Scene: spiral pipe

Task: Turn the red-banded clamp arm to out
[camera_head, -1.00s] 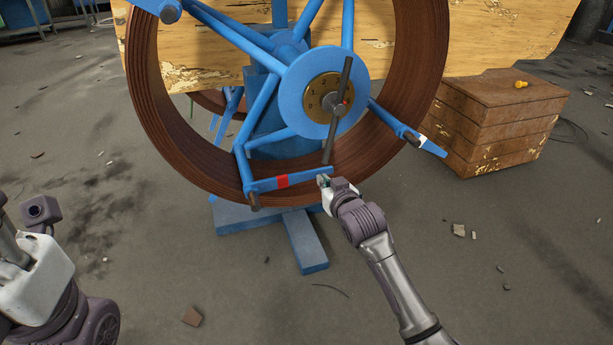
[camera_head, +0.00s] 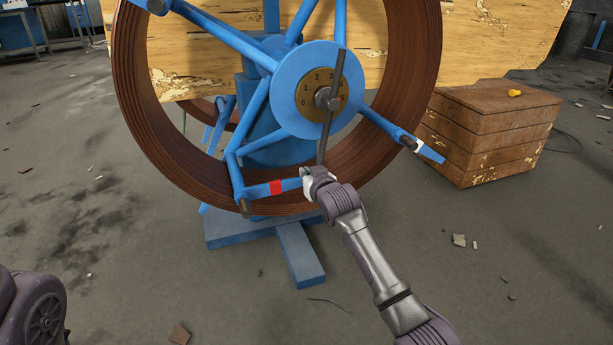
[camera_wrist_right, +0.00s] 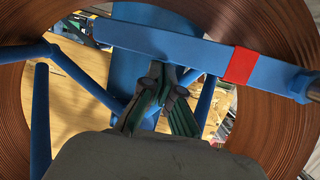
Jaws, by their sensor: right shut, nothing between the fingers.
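The red-banded clamp arm (camera_head: 259,190) is a flat blue bar at the lower front of the wheel, lying across the brown pipe coil (camera_head: 160,128). Its red band (camera_head: 276,187) is near its middle, and its pivot end is at the left. In the right wrist view the bar (camera_wrist_right: 170,43) crosses the top, with its red band (camera_wrist_right: 240,66) to the right. My right gripper (camera_head: 307,173) is at the bar's right end and hides the tip. Its shut fingers (camera_wrist_right: 160,92) are empty, just below the bar; contact is unclear. My left gripper is out of view.
A blue hub disc (camera_head: 287,95) with a numbered brass dial and a long dark lever (camera_head: 327,125) is just above my right gripper. Another blue clamp arm with a white band (camera_head: 420,148) juts out right. A wooden crate (camera_head: 483,140) stands right. Blue feet (camera_head: 298,262) lie below.

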